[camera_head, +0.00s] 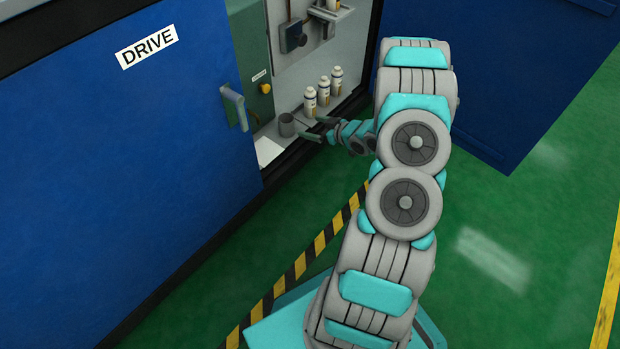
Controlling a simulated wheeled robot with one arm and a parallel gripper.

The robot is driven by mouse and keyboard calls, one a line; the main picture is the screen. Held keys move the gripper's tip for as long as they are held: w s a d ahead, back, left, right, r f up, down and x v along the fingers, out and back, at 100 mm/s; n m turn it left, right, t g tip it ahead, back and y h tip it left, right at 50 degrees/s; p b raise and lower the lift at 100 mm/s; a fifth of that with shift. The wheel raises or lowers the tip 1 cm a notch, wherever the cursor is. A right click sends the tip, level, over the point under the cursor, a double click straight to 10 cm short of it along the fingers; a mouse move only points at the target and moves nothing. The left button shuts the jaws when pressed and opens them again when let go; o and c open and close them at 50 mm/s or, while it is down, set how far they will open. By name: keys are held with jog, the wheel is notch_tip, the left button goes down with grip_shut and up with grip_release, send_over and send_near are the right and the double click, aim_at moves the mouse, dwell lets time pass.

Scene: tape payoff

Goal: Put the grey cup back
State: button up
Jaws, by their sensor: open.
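The grey cup (287,125) stands upright on the light grey floor of the open cabinet, near its front edge. My gripper (315,128) reaches into the cabinet from the right. Its fingers are open and point left toward the cup, just to its right. I cannot tell from this view whether a finger touches the cup.
Several white bottles (323,92) stand in a row behind my gripper. A white sheet (268,150) lies left of the cup. The blue door marked DRIVE (150,120) with its handle (233,107) is at left. A blue panel (470,90) stands at right.

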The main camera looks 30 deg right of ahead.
jog(key=d+r+g+h, duration=0.3)
jog(key=r+g+h, duration=0.15)
jog(key=r, duration=0.45)
jog(key=s+a+r+m+g+h, duration=0.2)
jog(key=s+a+r+m+h, duration=0.15)
jog(key=s+r, duration=0.5)
jog(key=s+a+r+g+y, duration=0.1)
jog(key=s+a+r+g, duration=0.1)
jog(key=s+a, duration=0.6)
jog(key=s+a+r+g+y, duration=0.1)
jog(key=s+a+r+g, duration=0.2)
jog(key=s+a, duration=0.5)
jog(key=s+a+r+g+y, duration=0.2)
jog(key=s+a+r, duration=0.2)
jog(key=s+a, duration=0.5)
jog(key=s, duration=0.8)
jog(key=shift+s+r+g, duration=0.15)
jog(key=shift+s+g, duration=0.05)
jog(key=shift+g, duration=0.15)
jog(key=shift+m, duration=0.25)
